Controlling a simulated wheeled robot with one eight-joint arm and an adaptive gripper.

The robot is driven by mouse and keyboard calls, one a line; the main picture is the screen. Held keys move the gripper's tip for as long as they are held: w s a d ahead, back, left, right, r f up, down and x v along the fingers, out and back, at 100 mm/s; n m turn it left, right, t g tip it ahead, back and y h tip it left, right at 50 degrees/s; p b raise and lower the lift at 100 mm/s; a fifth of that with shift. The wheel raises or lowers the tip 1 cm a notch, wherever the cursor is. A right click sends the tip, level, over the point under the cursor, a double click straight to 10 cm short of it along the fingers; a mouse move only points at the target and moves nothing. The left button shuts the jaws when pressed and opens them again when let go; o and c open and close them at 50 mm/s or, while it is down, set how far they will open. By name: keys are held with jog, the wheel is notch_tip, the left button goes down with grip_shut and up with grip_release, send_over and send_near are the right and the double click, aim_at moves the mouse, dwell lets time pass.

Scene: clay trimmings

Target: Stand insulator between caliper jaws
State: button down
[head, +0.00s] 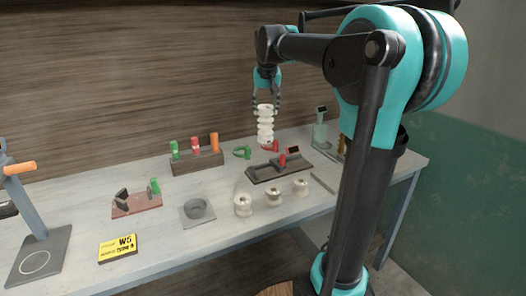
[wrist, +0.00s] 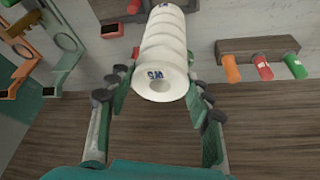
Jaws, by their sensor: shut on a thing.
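My gripper (head: 266,103) is shut on a white ribbed insulator (head: 265,126), holding its upper part. The insulator hangs upright in the head view. In the wrist view the insulator (wrist: 165,50) lies between the fingers, with a blue "W5" mark on its near end. The caliper (head: 270,173) is a dark base with a red jaw and a small dark display, on the bench. The insulator's lower end shows just above and behind the caliper's left part in the picture; I cannot tell the exact gap. In the wrist view the insulator hides part of the dark caliper base.
A rack with green, red and orange plugs (head: 196,160) is behind left. A green ring piece (head: 242,152) lies beside it. A grey round holder (head: 197,211) and yellow "W5" card (head: 118,247) are nearer.

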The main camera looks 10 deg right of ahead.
aim_at(266, 129)
notch_tip(266, 129, down, 14)
jog(key=shift+f, duration=0.25)
dwell(0.3)
jog(key=shift+f, duration=0.1)
jog(key=c, duration=0.7)
grip_release()
jog(key=v, duration=1.2)
